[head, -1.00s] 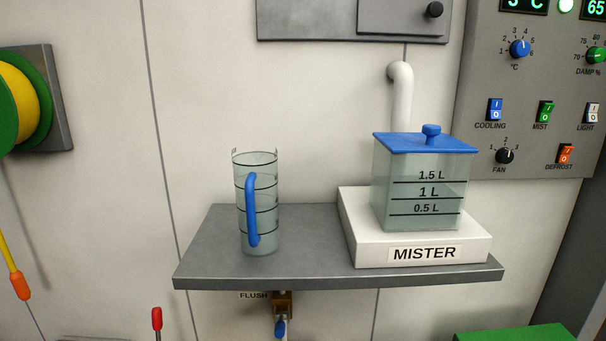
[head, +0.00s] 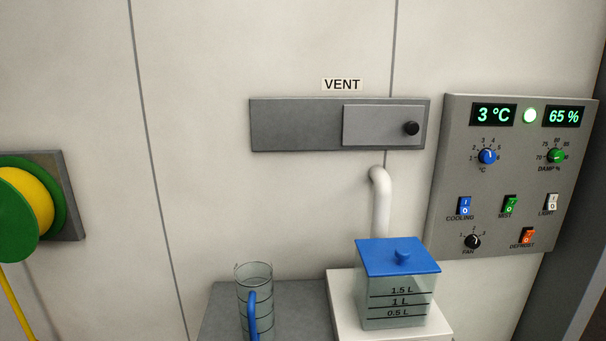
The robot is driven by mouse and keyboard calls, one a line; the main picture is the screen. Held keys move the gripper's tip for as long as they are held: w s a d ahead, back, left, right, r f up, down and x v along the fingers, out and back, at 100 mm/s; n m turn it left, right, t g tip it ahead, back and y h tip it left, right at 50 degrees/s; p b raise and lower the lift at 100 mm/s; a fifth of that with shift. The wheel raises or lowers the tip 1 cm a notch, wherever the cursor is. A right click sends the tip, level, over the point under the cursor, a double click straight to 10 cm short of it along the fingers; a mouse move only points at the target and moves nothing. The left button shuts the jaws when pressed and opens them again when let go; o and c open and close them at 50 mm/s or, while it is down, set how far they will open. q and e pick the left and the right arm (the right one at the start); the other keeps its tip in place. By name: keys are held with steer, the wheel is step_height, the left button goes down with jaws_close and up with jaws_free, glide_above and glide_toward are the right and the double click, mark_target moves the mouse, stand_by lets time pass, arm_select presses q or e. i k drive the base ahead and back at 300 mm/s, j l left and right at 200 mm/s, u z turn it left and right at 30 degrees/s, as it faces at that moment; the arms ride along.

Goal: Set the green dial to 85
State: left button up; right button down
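The green dial (head: 556,156) is on the grey control panel (head: 447,180) at the right of the head view. It is labelled DAMP % and has a scale with 70, 75, 80 and 85 around it. Its pointer is too small to read surely. The display above it (head: 563,116) reads 65 %. Neither of my grippers is in view.
The panel also has a blue °C dial (head: 487,157), a black fan knob (head: 472,241) and several switches. Below left are a grey shelf (head: 216,310), a clear jug (head: 254,290) and the lidded mister tank (head: 395,300). A hose reel (head: 22,208) hangs at the left.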

mark_target(557, 157)
steer(key=z, duration=1.35)
